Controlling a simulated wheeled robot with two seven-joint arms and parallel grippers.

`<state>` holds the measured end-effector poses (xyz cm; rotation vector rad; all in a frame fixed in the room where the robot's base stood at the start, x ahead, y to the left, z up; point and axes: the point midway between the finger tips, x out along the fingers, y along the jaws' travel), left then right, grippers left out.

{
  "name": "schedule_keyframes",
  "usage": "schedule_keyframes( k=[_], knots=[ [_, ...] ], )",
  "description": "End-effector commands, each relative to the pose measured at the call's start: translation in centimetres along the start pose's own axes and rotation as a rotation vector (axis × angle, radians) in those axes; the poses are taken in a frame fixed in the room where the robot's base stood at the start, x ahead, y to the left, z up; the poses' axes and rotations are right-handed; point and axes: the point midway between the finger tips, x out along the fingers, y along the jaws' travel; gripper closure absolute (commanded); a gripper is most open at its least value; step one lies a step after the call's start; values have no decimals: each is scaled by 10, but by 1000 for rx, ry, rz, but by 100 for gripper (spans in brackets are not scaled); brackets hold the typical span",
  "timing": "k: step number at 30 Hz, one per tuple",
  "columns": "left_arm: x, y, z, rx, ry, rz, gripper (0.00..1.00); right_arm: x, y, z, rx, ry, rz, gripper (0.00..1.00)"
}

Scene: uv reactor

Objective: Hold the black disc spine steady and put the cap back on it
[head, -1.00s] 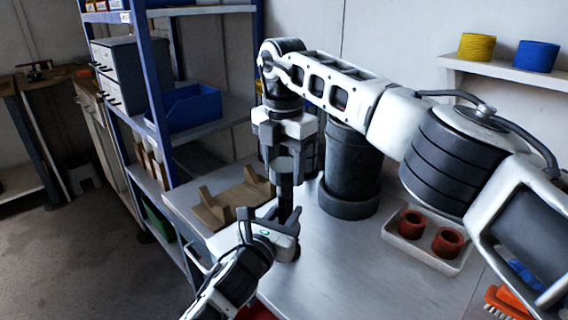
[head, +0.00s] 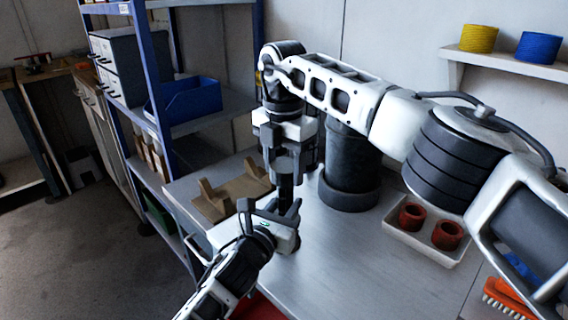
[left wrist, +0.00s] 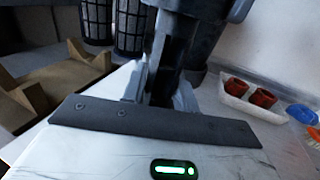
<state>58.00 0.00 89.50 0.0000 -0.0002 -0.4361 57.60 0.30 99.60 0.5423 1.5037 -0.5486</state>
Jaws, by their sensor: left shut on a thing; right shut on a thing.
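The black disc spine (head: 286,188) stands upright over the bench, a dark narrow column. My left gripper (head: 283,210) is shut on it low down, from the front left. In the left wrist view the dark spine (left wrist: 171,68) rises beyond the grey edge of my gripper. My right gripper (head: 286,165) points straight down directly above the spine, shut on the cap. The cap is mostly hidden by the fingers, and I cannot tell whether it touches the spine.
A dark cylindrical vessel (head: 350,165) stands close behind on the bench (head: 345,255). A wooden cradle (head: 232,194) lies left. Dark mesh cylinders (left wrist: 97,20) show behind in the left wrist view.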

Motion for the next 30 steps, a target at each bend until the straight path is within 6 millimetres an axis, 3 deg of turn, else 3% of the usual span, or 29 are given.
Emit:
schedule_keyframes(
  k=[17,20,30],
  knots=[
    [0,0,-1,0,2,1,100,9,0,0,36,0,-1,68],
    [0,0,-1,0,2,1,100,9,0,0,180,0,-1,68],
    [0,0,-1,0,2,1,100,9,4,3,1036,3,2,68]
  ],
)
